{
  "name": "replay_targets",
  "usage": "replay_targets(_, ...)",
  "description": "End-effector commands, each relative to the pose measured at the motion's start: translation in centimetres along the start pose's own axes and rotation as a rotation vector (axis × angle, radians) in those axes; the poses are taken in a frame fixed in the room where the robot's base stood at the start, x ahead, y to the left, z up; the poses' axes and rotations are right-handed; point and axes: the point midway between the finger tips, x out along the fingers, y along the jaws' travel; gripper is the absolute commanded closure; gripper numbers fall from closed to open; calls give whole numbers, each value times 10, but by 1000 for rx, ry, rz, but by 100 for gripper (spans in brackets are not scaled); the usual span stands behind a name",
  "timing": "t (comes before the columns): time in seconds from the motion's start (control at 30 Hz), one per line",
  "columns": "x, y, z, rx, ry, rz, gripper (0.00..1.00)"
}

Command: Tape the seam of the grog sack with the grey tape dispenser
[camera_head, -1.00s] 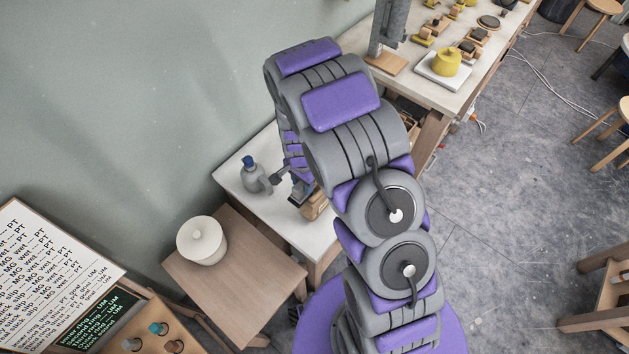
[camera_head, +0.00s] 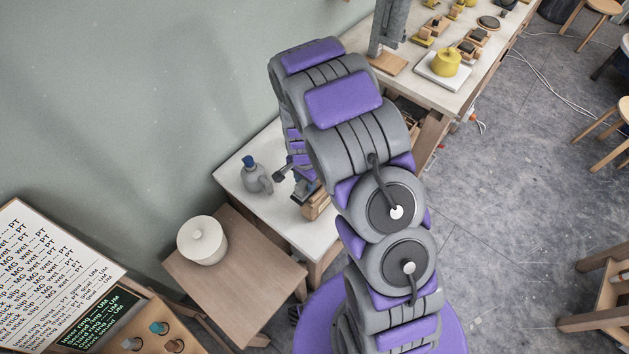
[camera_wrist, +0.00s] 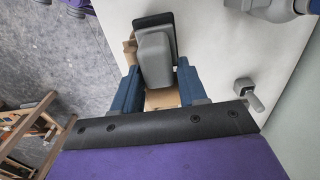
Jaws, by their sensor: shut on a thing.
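My gripper (camera_wrist: 157,76) has its two blue fingers on either side of a grey tape dispenser (camera_wrist: 155,47) with a dark base, shut on it in the wrist view. A tan thing, likely the grog sack (camera_wrist: 162,99), shows just below and behind the dispenser. Its tan side (camera_head: 318,206) also shows in the head view, beside my gripper (camera_head: 301,186) on the white table. My arm hides much of it there. I cannot tell whether the dispenser touches the sack, and its seam is not clear.
A grey bottle with a blue cap (camera_head: 256,177) stands left of my gripper on the white table (camera_head: 235,180). A small grey piece (camera_wrist: 248,92) shows right of the fingers. A lidded white pot (camera_head: 202,241) stands on a wooden stool (camera_head: 240,290). The wall is close behind.

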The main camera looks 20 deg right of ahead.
Motion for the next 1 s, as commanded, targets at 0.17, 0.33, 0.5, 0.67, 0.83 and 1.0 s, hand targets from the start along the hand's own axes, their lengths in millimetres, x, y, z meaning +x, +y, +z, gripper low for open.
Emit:
replay_targets(0.17, -1, 0, -18, 3, -1, 0, 94)
replay_targets(0.33, -1, 0, -31, 2, 0, -1, 94)
replay_targets(0.5, -2, 0, -34, 0, 1, -1, 94)
replay_targets(0.67, -2, 0, -34, 0, 1, -2, 94)
replay_targets(0.83, -2, 0, -34, 0, 1, -2, 94)
replay_targets(1.0, 0, 0, -34, 0, 1, -2, 94)
